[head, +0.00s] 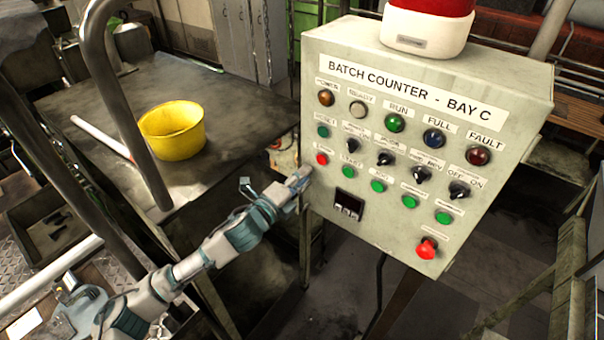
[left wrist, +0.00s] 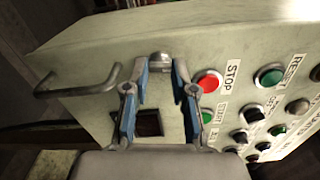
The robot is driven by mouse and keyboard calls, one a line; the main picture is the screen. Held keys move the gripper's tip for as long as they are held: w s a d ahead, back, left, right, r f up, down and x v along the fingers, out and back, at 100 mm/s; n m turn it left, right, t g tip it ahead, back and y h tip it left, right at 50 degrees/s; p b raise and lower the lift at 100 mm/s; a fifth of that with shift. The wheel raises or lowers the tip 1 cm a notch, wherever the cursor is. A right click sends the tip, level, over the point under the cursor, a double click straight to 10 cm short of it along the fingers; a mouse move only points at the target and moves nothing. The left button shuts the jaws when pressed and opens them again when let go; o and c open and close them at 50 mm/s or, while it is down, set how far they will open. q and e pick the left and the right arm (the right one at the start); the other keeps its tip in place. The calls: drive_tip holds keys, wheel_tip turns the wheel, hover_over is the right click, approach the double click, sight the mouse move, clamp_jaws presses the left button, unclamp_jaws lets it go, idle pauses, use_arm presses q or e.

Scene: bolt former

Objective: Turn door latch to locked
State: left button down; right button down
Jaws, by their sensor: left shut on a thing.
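The door latch (left wrist: 160,60) is a small grey metal piece at the edge of the control box door. In the left wrist view it sits between my left gripper's fingertips (left wrist: 160,70), which are shut on it, one on each side. Its exact turn angle is hard to tell. In the head view my left gripper (head: 299,179) reaches the left edge of the grey control box (head: 385,235), beside the red STOP button (head: 321,158); it hides the latch there. My right gripper is in neither view.
The box front carries several lamps, knobs and buttons, a dark counter window (head: 348,206) and a red mushroom button (head: 427,248). A metal handle (left wrist: 75,88) juts out near my left fingers. A yellow bucket (head: 171,131) stands on the table at left, behind a bent pipe (head: 125,100).

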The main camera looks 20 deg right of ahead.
use_arm(q)
drive_tip(key=shift+w+n+p, duration=0.1)
drive_tip(key=shift+n+p, duration=0.2)
drive_tip(key=shift+n, duration=0.6)
drive_tip(key=shift+f, duration=0.15)
drive_tip(key=c, duration=1.1)
unclamp_jaws()
drive_tip(key=shift+o, duration=0.8)
drive_tip(key=shift+w, duration=0.15)
drive_tip(key=shift+a, duration=0.1)
drive_tip(key=v, duration=1.2)
drive_tip(key=shift+f, duration=0.1)
